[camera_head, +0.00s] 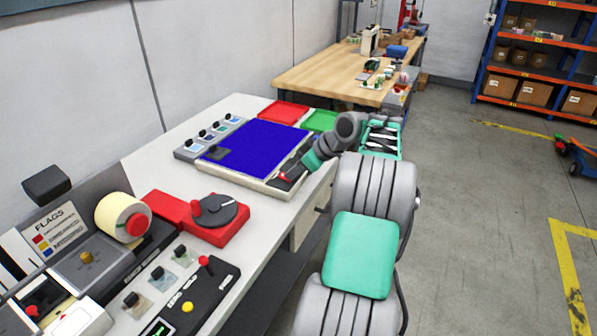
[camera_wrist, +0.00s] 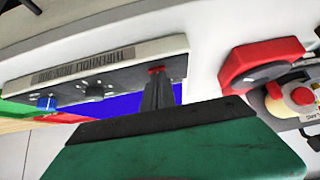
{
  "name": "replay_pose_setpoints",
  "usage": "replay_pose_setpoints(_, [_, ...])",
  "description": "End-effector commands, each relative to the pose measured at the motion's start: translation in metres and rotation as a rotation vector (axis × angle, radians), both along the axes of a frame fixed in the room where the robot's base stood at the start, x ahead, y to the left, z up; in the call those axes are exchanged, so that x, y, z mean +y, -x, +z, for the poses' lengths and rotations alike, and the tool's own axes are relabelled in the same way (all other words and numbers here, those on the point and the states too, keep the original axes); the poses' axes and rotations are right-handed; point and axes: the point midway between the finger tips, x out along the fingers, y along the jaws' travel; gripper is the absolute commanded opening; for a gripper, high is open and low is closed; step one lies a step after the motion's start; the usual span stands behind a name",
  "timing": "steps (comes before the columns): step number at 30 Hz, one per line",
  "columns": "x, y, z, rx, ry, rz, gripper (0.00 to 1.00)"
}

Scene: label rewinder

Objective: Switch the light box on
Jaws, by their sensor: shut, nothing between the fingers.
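The light box (camera_head: 255,147) has a flat deep blue top in a pale frame and lies on the white bench. In the wrist view its pale front panel (camera_wrist: 110,60) carries upside-down lettering, a blue knob (camera_wrist: 46,103), a dark knob (camera_wrist: 95,92) and a small red switch (camera_wrist: 156,70). The red switch also shows in the head view (camera_head: 284,177) at the box's near right corner. My gripper (camera_head: 290,174) is shut and empty, with its tips at the red switch (camera_wrist: 156,78). I cannot tell whether they touch it. The fingers partly hide the box's edge.
A red tray (camera_head: 284,112) and a green tray (camera_head: 320,121) stand behind the box. A row of black-knobbed units (camera_head: 208,135) lies along its left. A red base with a grey dial (camera_head: 220,212) stands nearer.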

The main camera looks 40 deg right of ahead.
Motion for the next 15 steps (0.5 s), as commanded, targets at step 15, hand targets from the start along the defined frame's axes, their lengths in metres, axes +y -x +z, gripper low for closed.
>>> replay_pose_setpoints(15, [-0.002,0.001,0.015,0.001,0.001,-0.004,0.0])
